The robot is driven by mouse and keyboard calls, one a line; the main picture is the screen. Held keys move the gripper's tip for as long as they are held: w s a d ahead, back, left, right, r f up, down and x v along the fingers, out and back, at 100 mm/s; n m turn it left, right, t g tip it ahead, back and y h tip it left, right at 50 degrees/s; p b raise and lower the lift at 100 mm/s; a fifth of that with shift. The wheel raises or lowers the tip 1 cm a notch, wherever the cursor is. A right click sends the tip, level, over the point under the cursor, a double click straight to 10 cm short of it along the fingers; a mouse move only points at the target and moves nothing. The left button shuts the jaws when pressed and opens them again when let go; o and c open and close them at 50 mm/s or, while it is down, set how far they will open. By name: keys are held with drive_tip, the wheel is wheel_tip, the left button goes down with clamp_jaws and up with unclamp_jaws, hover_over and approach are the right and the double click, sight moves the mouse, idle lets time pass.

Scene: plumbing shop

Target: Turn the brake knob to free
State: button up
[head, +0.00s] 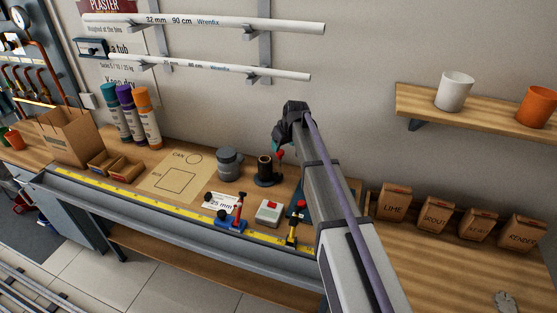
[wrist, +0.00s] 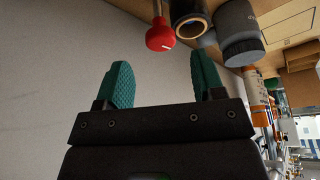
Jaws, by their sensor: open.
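A red round knob with a white mark (wrist: 160,36), which looks like the brake knob, sits on a thin stem in the wrist view. It also shows small in the head view (head: 281,154), beside a black cylinder with a tan top (head: 265,166). My gripper (wrist: 158,72) is open, with its two teal fingers apart and nothing between them. The knob lies just beyond the fingertips, roughly in line with the gap. In the head view my gripper (head: 276,146) is above and close to the knob, and my arm hides part of the bench behind it. I cannot read a free position.
A grey lidded pot (head: 229,164) stands left of the black cylinder. A red-handled blue tool (head: 234,219), a white box with a red button (head: 268,212) and a yellow tape strip (head: 150,210) lie nearer. A wall shelf (head: 480,108) is at right.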

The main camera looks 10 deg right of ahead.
sight(280, 152)
drive_tip(key=b+x, duration=0.2)
drive_tip(key=x, duration=0.3)
drive_tip(key=shift+b, duration=0.4)
drive_tip(key=shift+r, duration=0.15)
drive_tip(key=shift+s, duration=0.1)
drive_tip(key=shift+c, duration=0.3)
drive_tip(key=c, duration=0.8)
drive_tip(key=shift+c, duration=0.2)
